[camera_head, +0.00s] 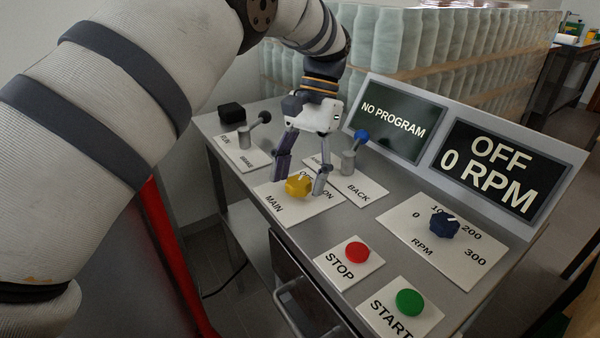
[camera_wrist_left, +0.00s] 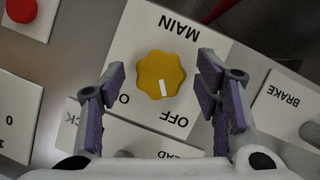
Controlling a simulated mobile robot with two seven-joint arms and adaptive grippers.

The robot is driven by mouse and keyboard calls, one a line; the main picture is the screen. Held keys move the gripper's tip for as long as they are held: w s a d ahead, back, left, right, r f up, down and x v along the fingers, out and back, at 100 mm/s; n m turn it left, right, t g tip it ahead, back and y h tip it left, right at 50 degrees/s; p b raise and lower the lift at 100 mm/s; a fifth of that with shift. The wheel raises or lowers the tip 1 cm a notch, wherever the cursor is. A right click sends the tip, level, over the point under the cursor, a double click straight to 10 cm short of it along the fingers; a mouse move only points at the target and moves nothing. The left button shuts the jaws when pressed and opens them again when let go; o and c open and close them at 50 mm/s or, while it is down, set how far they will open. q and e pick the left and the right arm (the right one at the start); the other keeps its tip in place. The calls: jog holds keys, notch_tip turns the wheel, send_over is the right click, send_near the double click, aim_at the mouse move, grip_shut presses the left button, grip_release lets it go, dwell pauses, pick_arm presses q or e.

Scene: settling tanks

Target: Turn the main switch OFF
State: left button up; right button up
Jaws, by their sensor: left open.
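The main switch is a yellow lobed knob (camera_head: 299,184) on a white plate lettered MAIN. In the left wrist view the knob (camera_wrist_left: 160,73) has a white mark that points toward the word OFF. The ON lettering is partly hidden behind a finger. My left gripper (camera_head: 300,176) is open, pointing down, with one finger on each side of the knob. In the left wrist view gaps show between the knob and both fingers of my left gripper (camera_wrist_left: 160,80). My right gripper is not in view.
Near the knob stand a blue-tipped lever (camera_head: 361,137) and a black-tipped lever (camera_head: 264,117). A red STOP button (camera_head: 358,252), a green START button (camera_head: 409,302) and a blue RPM knob (camera_head: 443,224) sit toward the right. The displays read NO PROGRAM (camera_head: 393,121) and OFF 0 RPM (camera_head: 490,166).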

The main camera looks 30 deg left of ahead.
pick_arm(q)
jog(key=shift+r, duration=0.1)
jog(key=v, duration=0.6)
jog(key=shift+w+r, duration=0.15)
jog(key=shift+w, duration=0.05)
jog(key=shift+r, duration=0.5)
